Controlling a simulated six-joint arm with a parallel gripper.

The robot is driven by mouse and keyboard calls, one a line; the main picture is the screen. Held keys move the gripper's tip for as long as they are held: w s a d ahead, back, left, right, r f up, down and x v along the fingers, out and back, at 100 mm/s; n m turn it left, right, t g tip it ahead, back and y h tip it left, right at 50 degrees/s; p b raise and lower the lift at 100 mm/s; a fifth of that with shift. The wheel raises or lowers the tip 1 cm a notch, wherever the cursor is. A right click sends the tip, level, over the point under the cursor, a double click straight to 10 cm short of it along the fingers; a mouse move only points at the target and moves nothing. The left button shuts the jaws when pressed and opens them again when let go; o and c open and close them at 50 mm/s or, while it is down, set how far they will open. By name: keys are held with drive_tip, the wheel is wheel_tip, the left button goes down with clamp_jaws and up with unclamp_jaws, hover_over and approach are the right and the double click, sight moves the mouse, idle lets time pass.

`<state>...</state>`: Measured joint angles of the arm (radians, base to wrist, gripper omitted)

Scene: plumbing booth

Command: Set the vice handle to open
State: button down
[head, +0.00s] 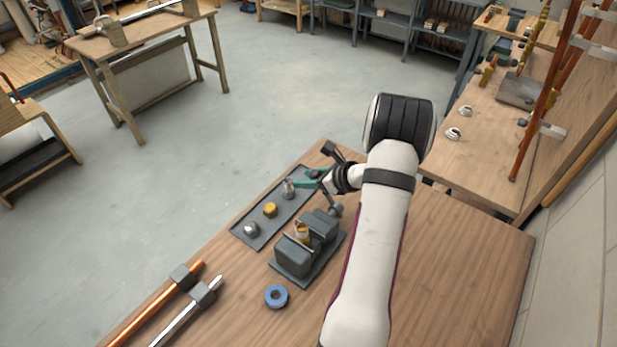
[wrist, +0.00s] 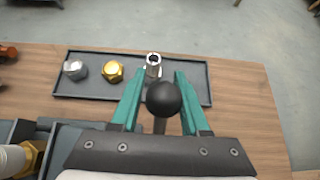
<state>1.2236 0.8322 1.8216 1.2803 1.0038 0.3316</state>
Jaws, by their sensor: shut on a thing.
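The grey vice (head: 293,258) stands on the wooden bench, with a brass fitting (head: 302,231) between its jaws. Part of the fitting also shows at the lower left of the wrist view (wrist: 32,156). The vice handle (wrist: 163,100) ends in a black ball, seen between the teal fingers of my gripper (wrist: 160,96). My gripper is shut on the handle, just below the ball in that view. In the head view my gripper (head: 314,178) is beyond the vice, near the tray; the handle is hard to make out there.
A dark tray (head: 245,238) behind the vice holds a silver nut (head: 251,229), a brass nut (head: 270,209) and a silver fitting (head: 289,188). A blue ring (head: 276,296) and two pipes, copper (head: 150,309) and silver (head: 185,317), lie nearer. The bench's right side is clear.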

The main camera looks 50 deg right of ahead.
drive_tip(key=shift+a+f, duration=0.45)
drive_tip(key=shift+a, duration=0.15)
drive_tip(key=c, duration=0.6)
unclamp_jaws()
drive_tip(key=shift+o, duration=0.5)
drive_tip(key=shift+d, duration=0.1)
drive_tip(key=shift+d+r, duration=0.15)
drive_tip(key=shift+r, duration=0.05)
drive_tip(key=v, duration=1.6)
drive_tip(key=shift+d, duration=0.1)
drive_tip(key=shift+c, duration=0.3)
